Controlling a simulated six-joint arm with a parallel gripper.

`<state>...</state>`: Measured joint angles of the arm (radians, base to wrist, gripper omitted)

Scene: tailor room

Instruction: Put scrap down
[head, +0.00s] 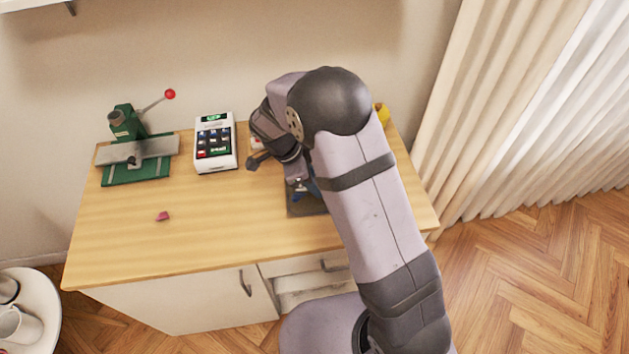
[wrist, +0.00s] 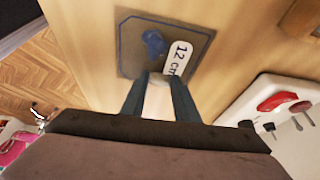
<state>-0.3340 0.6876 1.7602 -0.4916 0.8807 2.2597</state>
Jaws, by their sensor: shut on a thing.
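My gripper (wrist: 158,76) points down over a grey mat (wrist: 127,58) with a thin blue outline. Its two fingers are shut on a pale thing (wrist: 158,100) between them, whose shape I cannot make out. A blue scrap (wrist: 153,42) lies on the mat just beyond the fingertips. A white label reading "12 cm" (wrist: 180,58) is beside it, close to the right finger. In the head view the mat (head: 303,208) shows below my wrist, and my arm hides most of it. A small pink scrap (head: 162,216) lies on the table, left of the mat.
The wooden table (head: 220,235) has free room in its front middle. A green press (head: 135,150) with a red-knobbed lever stands at the back left. A white keypad device (head: 215,142) stands at the back. Something yellow (head: 383,114) shows behind my arm. Pale curtains (head: 500,110) hang at the right.

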